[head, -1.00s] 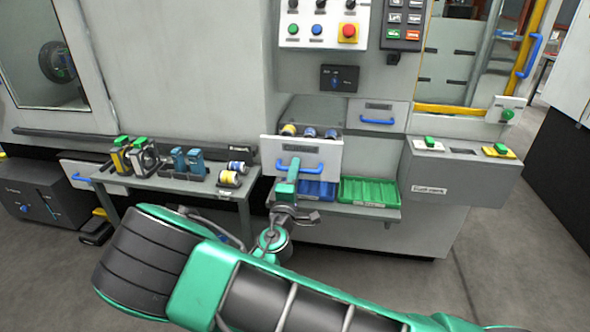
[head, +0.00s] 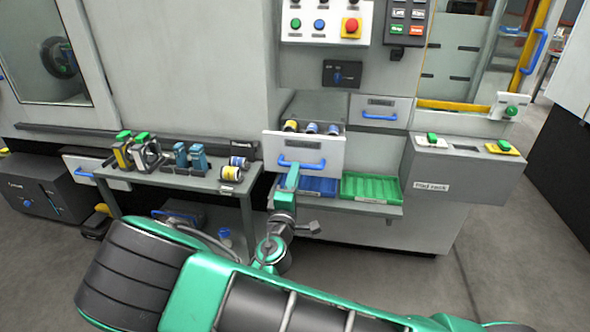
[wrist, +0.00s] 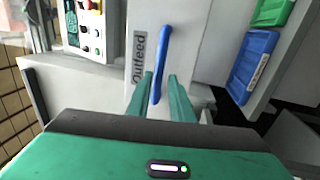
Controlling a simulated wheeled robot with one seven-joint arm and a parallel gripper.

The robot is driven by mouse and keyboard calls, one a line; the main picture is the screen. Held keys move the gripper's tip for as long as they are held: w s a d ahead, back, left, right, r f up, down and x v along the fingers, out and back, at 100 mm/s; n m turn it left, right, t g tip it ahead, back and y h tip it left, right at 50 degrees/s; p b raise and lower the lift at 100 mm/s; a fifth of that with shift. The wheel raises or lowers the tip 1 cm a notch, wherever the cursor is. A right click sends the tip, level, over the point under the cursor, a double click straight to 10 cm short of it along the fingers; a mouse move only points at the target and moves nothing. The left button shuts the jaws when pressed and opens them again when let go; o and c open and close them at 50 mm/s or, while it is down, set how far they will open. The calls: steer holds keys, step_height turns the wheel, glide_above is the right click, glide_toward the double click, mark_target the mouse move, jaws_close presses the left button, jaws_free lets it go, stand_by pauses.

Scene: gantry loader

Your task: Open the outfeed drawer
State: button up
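The outfeed drawer (head: 325,147) has a light grey front with a blue bar handle (head: 303,164). It stands out from the machine, with several small cylindrical parts visible behind its front. In the wrist view the front (wrist: 139,35) reads "Outfeed", and the blue handle (wrist: 163,50) runs nearly upright in the picture. My gripper (head: 293,172) is just below the handle in the head view. In the wrist view my gripper (wrist: 162,77) has its two green fingers apart, with the handle's lower end showing in the gap. I cannot tell whether a finger touches it.
A shut drawer (head: 381,108) with a blue handle is to the upper right. Blue (head: 318,187) and green (head: 371,188) bins sit on a shelf below. A small table (head: 222,187) with tools stands left. A control panel (head: 323,22) is above. Floor is clear at the right.

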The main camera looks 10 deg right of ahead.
steer(key=v, duration=0.7)
steer(key=shift+w+f, duration=0.1)
steer(key=s+d+f+m+g+h, duration=0.1)
steer(key=s+d+m+g+h, duration=0.3)
steer(key=d, duration=0.7)
steer(key=s+d+m+g+y, duration=0.1)
steer(key=s+d+m+g, duration=0.1)
steer(key=d+m+g, duration=0.7)
steer(key=s+d+f+m+g+h, duration=0.1)
steer(key=s+d+m+g+h, duration=0.15)
steer(key=d, duration=1.05)
steer(key=s+d+r+m+g+y, duration=0.1)
steer(key=s+d+m+g+y, duration=0.15)
steer(key=s, duration=0.35)
steer(key=s+d+r+m+g+y, duration=0.1)
steer(key=s+d+g+y, duration=0.1)
steer(key=s+y, duration=0.35)
steer(key=s+a+r+m+y, duration=0.1)
steer(key=s+r+y, duration=0.1)
steer(key=s, duration=0.4)
steer(key=s+a+r+t+y, duration=0.1)
steer(key=s+a+r+y, duration=0.1)
steer(key=s+r, duration=0.3)
steer(key=s, duration=0.2)
steer(key=shift+s+a+r+m, duration=0.15)
steer(key=shift+s+a+m, duration=0.15)
steer(key=shift+a+m, duration=0.1)
steer(key=shift+d, duration=0.1)
